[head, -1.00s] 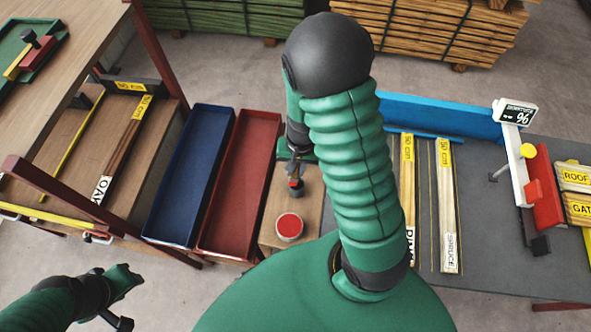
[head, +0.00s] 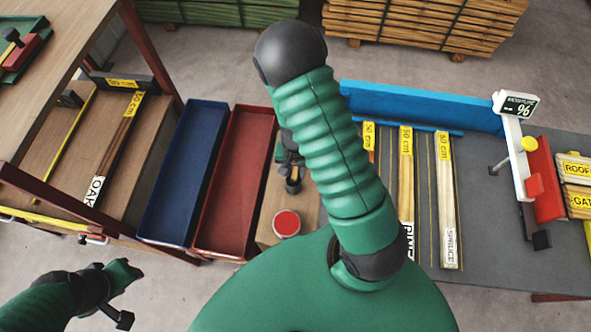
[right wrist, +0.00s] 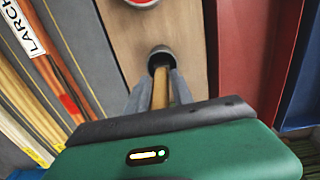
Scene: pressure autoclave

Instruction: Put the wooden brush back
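The wooden brush (right wrist: 160,88) shows in the right wrist view as a light wooden handle between the fingers of my right gripper (right wrist: 160,82). The fingers appear closed on it. Its far end reaches into the dark mouth of a round grey cup (right wrist: 161,56); the bristles are hidden. In the head view my right gripper (head: 291,172) points down over the small wooden stand (head: 268,207), partly covered by my arm. My left gripper (head: 124,293) is at the lower left, away from the tables; its finger opening is unclear.
A round red-topped tin (head: 287,223) stands near the cup. Red (head: 232,190) and blue (head: 183,180) trays lie left. Labelled boards, including spruce (head: 447,205), lie on the grey bench (head: 500,260) at right. A moisture meter (head: 516,106) stands there.

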